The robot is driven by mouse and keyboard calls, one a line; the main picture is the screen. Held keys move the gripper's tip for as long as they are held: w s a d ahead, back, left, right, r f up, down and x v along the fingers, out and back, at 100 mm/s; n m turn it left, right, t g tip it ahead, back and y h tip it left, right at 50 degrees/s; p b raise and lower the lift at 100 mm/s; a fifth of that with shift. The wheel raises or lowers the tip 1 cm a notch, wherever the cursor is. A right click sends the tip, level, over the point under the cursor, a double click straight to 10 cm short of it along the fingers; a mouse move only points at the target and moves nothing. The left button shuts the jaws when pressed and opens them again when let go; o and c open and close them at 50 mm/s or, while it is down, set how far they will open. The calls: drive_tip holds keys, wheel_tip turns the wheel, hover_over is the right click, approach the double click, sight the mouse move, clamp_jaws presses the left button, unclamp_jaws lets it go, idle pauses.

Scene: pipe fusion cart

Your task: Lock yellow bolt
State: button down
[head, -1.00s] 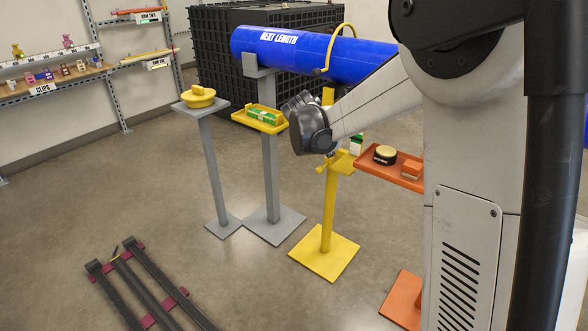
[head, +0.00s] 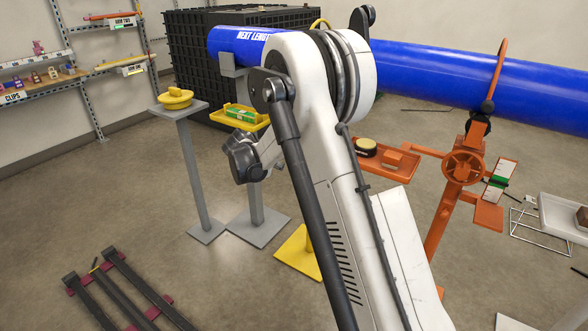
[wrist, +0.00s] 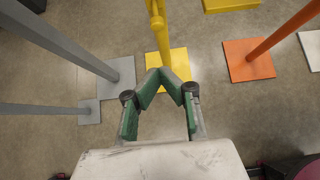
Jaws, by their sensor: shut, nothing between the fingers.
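The yellow stand's square base (head: 297,252) shows in the head view beneath my arm, which hides most of its post and upper part. A yellow curved piece (head: 320,23) shows over the blue pipe. In the wrist view the yellow post (wrist: 160,38) rises from its base (wrist: 178,65), with a rounded yellow part (wrist: 157,21) near the top edge. I cannot make out a separate bolt. My gripper (wrist: 162,73) has green-lined fingers with tips together, empty, appearing in front of the yellow base. It is hidden in the head view.
A blue pipe (head: 450,75) crosses the upper right. An orange stand (head: 450,190) with a handwheel (head: 463,167) is right of my arm. Grey pedestals (head: 193,160) with a yellow disc (head: 175,98) and a yellow tray (head: 240,117) stand left. Dark rails (head: 125,290) lie on the floor, lower left.

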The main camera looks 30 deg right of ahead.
drive_tip(key=shift+d, duration=0.1)
drive_tip(key=d+r+b+x, duration=0.1)
drive_tip(key=b+x, duration=0.4)
drive_tip(key=x, duration=0.8)
drive_tip(key=shift+w+d+r, duration=0.2)
drive_tip(key=shift+w+r, duration=0.2)
drive_tip(key=shift+r, duration=0.1)
drive_tip(key=shift+w+d+p, duration=0.15)
drive_tip(key=shift+w+d, duration=0.2)
drive_tip(key=shift+d, duration=0.3)
drive_tip(key=shift+w+d+p, duration=0.15)
drive_tip(key=shift+w+d, duration=0.25)
drive_tip(key=shift+d, duration=0.25)
